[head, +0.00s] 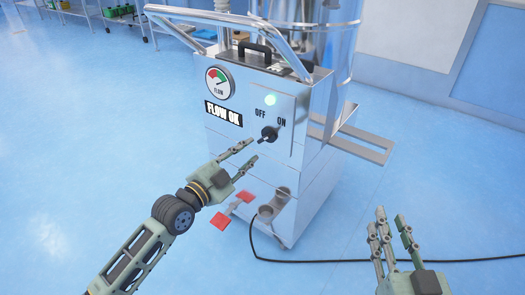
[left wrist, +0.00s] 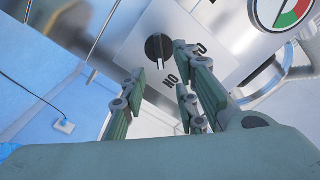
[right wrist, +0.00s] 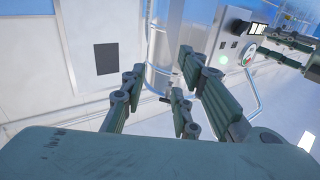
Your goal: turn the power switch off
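The power switch is a black rotary knob (head: 269,134) on the front of a metal machine (head: 232,148), under the printed words OFF and ON. Its pointer leans up and right, toward ON. My left gripper (head: 251,152) is open and empty, just below and left of the knob, with its fingertips pointing at it. In the left wrist view the knob (left wrist: 158,47) shows beyond the parted fingers, apart from them as far as I can tell. My right gripper (head: 390,215) is open and empty at the lower right, away from the machine.
A green light (head: 270,100) glows above the knob. A flow gauge (head: 219,84) and a FLOW OK display (head: 223,113) are to its left. Red pedals (head: 221,221) stick out low in front. A black cable (head: 330,261) runs across the floor. A side shelf (head: 352,143) juts out right.

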